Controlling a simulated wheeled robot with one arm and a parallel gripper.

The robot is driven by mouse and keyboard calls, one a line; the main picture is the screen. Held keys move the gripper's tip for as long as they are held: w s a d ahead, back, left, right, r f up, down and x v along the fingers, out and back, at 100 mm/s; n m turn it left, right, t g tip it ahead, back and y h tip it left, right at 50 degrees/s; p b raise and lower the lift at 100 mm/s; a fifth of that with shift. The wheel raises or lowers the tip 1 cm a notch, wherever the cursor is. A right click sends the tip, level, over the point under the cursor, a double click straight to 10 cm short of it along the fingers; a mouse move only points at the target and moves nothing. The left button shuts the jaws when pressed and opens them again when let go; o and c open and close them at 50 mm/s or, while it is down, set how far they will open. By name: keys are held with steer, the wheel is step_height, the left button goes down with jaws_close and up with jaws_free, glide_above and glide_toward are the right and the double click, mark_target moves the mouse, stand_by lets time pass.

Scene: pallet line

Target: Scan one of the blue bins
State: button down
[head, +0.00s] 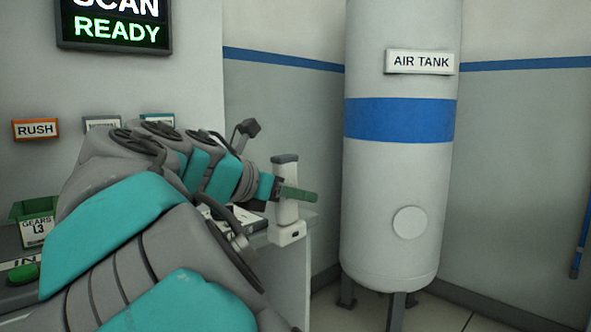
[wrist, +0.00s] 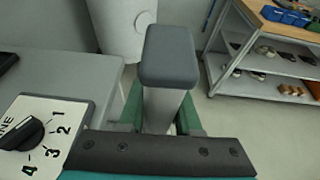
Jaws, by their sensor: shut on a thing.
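A white device with a grey top, which looks like the hand scanner (head: 287,211), stands upright at the edge of a grey counter. My gripper (head: 284,190) is shut on its upper part, with a green finger showing across it. In the wrist view the scanner's grey top (wrist: 169,55) rises between the green fingers of my gripper (wrist: 160,112). I cannot tell whether its white foot rests on anything. Small blue bins (wrist: 285,15) sit on a wooden-topped bench at the upper right of the wrist view, far beyond my gripper. Their labels cannot be read.
A green bin marked GEARS L3 (head: 38,228) stands at left below a RUSH sign (head: 35,129). A screen (head: 115,27) reads SCAN READY. A tall air tank (head: 398,200) stands right of the counter. A numbered dial (wrist: 22,132) is left of my gripper. Bench shelves (wrist: 262,68) hold loose parts.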

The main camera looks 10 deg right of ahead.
steer(key=w+d+f, duration=0.1)
steer(key=w+f, duration=0.1)
steer(key=f, duration=1.4)
steer(key=w+d+f, duration=0.2)
steer(key=w+f, duration=0.1)
steer(key=f, duration=1.3)
steer(key=w+d+f, duration=0.2)
steer(key=f, duration=1.4)
steer(key=shift+w+f+y, duration=0.15)
steer(key=shift+w+y, duration=0.1)
steer(key=shift+y, duration=0.05)
steer(key=shift+a+f, duration=0.15)
